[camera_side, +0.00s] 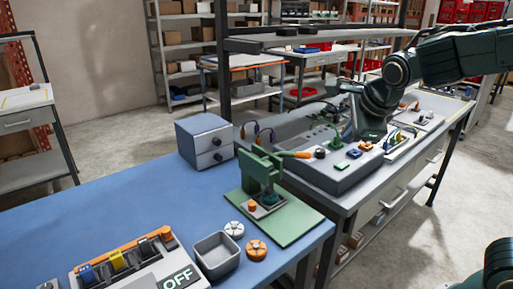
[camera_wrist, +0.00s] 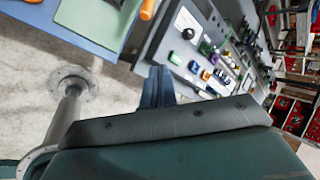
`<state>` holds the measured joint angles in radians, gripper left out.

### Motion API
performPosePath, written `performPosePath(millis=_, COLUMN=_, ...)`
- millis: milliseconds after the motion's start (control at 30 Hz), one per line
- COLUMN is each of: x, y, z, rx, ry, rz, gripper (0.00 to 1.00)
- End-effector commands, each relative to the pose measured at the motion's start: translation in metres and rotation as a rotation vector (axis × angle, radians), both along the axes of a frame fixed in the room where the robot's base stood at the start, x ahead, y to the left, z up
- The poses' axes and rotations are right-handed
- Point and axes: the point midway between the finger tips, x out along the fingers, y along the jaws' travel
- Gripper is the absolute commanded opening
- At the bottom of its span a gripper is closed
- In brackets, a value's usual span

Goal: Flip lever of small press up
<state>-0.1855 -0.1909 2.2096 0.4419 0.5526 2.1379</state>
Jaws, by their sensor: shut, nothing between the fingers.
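The small press (camera_side: 262,172) is green and stands upright on a light green base plate near the right corner of the blue table. Its lever (camera_side: 300,154) has an orange handle and sticks out to the right, roughly level. In the wrist view the orange lever handle (camera_wrist: 148,9) is cut by the top edge, with part of the green base plate (camera_wrist: 95,20) left of it. My gripper (camera_wrist: 158,72) is shut and empty, its blue-grey fingers apart from the lever. In the side view my dark green wrist is right of the press, above the grey console; the fingertips are hard to make out.
The grey console (camera_side: 345,176) with knobs and coloured buttons lies right of the press. A drawer box (camera_side: 205,140) stands behind it to the left. A grey bin (camera_side: 217,254), two round knobs and a switch panel (camera_side: 135,262) are in front. The blue table's left side is clear.

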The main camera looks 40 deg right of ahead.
Motion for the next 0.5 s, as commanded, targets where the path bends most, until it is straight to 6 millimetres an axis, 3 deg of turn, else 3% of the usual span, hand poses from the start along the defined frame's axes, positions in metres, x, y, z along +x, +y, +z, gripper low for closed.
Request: performPosePath(millis=500, x=-0.0012, y=0.0001, z=-0.0041, rx=-0.001, ry=-0.011, rz=0.001, gripper=0.00)
